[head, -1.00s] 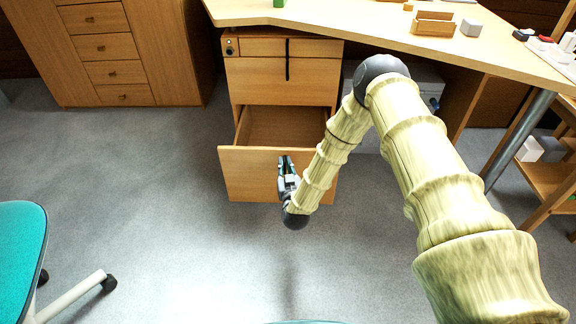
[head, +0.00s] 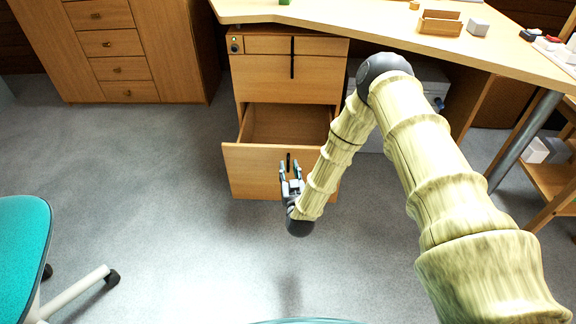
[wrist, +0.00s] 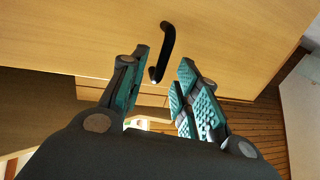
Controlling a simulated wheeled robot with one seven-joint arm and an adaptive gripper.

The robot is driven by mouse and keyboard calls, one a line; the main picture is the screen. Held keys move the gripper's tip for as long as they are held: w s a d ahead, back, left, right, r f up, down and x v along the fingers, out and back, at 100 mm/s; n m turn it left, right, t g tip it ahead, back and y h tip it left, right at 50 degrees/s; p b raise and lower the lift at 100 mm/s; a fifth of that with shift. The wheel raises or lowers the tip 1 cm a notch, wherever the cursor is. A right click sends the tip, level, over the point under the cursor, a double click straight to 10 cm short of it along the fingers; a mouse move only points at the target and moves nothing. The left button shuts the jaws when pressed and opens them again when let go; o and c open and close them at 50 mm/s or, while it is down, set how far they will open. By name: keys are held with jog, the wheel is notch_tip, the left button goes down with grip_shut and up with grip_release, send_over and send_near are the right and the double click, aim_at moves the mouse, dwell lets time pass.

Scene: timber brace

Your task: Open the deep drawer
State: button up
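The deep drawer (head: 252,172) is the lowest one in the wooden pedestal under the desk. It is pulled out, and its inside shows from above as an empty-looking wooden box. Its black bar handle (wrist: 165,50) is on the front panel and also shows in the head view (head: 289,162). My gripper (head: 290,170) is in front of the panel.
The pedestal's upper drawers (head: 275,80) are shut. The desk top (head: 370,22) overhangs it, with a wooden box (head: 440,24) on it. A teal chair (head: 22,250) stands at the lower left, and a wooden cabinet (head: 120,50) at the back left. The grey floor (head: 170,180) between is clear.

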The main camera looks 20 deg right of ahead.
jog(key=s+a, duration=0.1)
jog(key=s, duration=0.7)
jog(key=shift+s, duration=0.35)
jog(key=s+a+f+n+g+y, duration=0.1)
jog(key=s+f+g, duration=0.45)
jog(key=s, duration=0.35)
jog(key=s+f+n+g+y, duration=0.1)
jog(key=s+f+g+y, duration=0.1)
jog(key=s+f+g, duration=0.4)
jog(key=s+d+m+g+h, duration=0.1)
jog(key=s+d+g, duration=0.15)
jog(key=s, duration=1.05)
jog(key=s+d+g, duration=0.2)
jog(key=s+g, duration=0.2)
jog(key=s, duration=0.8)
notch_tip(320, 180, up, 37)
jog(key=p, duration=3.7)
jog(key=shift+f, duration=0.15)
